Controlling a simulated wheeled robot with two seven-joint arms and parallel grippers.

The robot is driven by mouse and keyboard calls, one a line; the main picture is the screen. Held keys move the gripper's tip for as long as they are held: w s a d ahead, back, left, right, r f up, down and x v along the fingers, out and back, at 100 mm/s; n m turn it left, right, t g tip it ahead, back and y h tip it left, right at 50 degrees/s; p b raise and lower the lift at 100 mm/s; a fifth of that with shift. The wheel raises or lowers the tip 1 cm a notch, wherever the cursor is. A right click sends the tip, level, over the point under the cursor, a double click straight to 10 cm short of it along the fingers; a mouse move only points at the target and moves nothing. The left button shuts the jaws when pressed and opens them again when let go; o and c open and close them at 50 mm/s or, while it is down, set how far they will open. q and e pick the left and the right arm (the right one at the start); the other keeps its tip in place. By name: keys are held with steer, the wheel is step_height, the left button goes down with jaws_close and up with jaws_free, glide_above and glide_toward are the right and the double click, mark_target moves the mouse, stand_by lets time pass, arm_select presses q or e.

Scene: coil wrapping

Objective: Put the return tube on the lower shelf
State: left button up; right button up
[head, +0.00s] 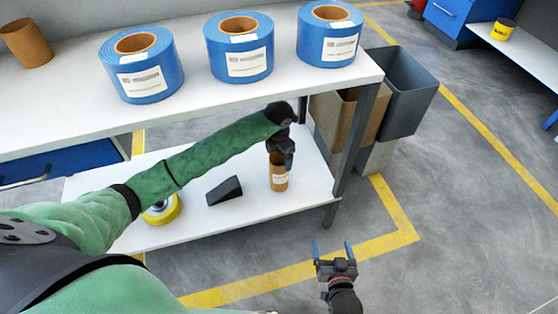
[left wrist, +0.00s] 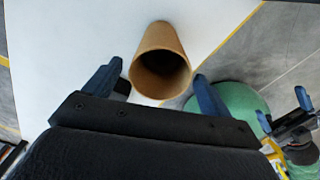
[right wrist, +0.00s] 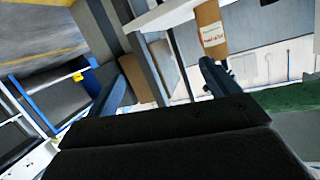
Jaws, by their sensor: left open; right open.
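A brown cardboard tube (head: 279,178) with a white label stands upright on the white lower shelf (head: 240,205), near its right end. My left gripper (head: 287,158) is open just above the tube's top. In the left wrist view the open end of the tube (left wrist: 160,72) lies between the spread blue fingers, with visible gaps to both. The tube also shows in the right wrist view (right wrist: 211,30), with red print on its label. My right gripper (head: 332,249) is open and empty over the floor in front of the shelf.
A black wedge (head: 224,190) and a yellow roll (head: 162,210) sit on the lower shelf left of the tube. Several blue coils (head: 140,85) and another brown tube (head: 26,42) stand on the upper surface. Grey bins (head: 405,90) stand right of the bench.

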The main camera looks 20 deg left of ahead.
arm_select(q)
steer(key=shift+r, duration=2.1)
arm_select(e)
steer(key=shift+s+f+g, duration=0.35)
steer(key=shift+f, duration=0.4)
steer(key=shift+s+f+g, duration=0.3)
steer(key=shift+f+g, duration=0.05)
steer(key=shift+f, duration=0.35)
